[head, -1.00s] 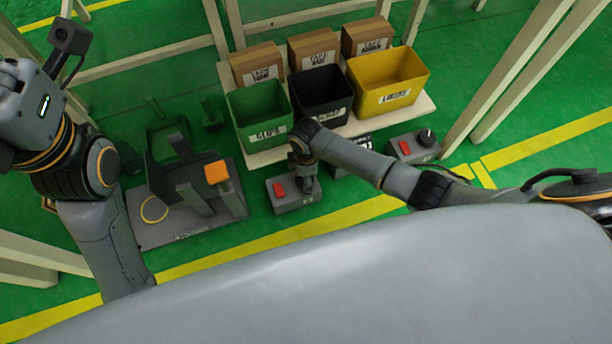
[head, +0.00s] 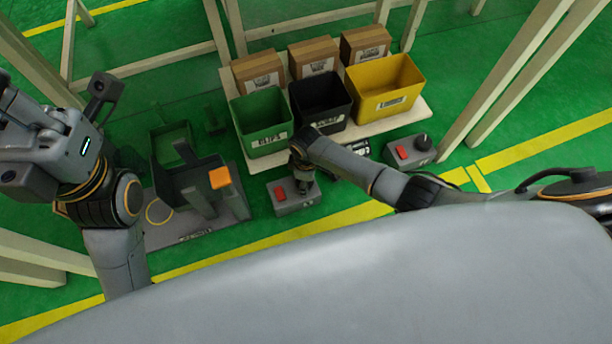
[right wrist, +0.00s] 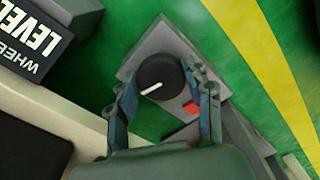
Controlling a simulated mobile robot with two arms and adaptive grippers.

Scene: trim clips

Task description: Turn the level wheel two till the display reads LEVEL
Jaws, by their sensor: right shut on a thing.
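The level wheel is a black round knob (right wrist: 158,84) with a white pointer line, on a grey box with a red button; the box (head: 310,205) stands in the middle of the head view. My right gripper (right wrist: 160,75) is shut on the knob, one finger on each side; in the head view my wrist hides the knob. The black display (right wrist: 40,45) shows WHEEL and LEVEL in white letters, turned over and cut off by the frame edge. In the head view the display (head: 360,147) is partly hidden behind my right arm. My left gripper's fingers do not show.
A second grey box (head: 412,152) with a red button and black knob stands to the right. Green (head: 262,120), black (head: 320,100) and yellow (head: 385,88) bins stand behind on a pale board. A grey fixture (head: 215,205) with an orange block stands left.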

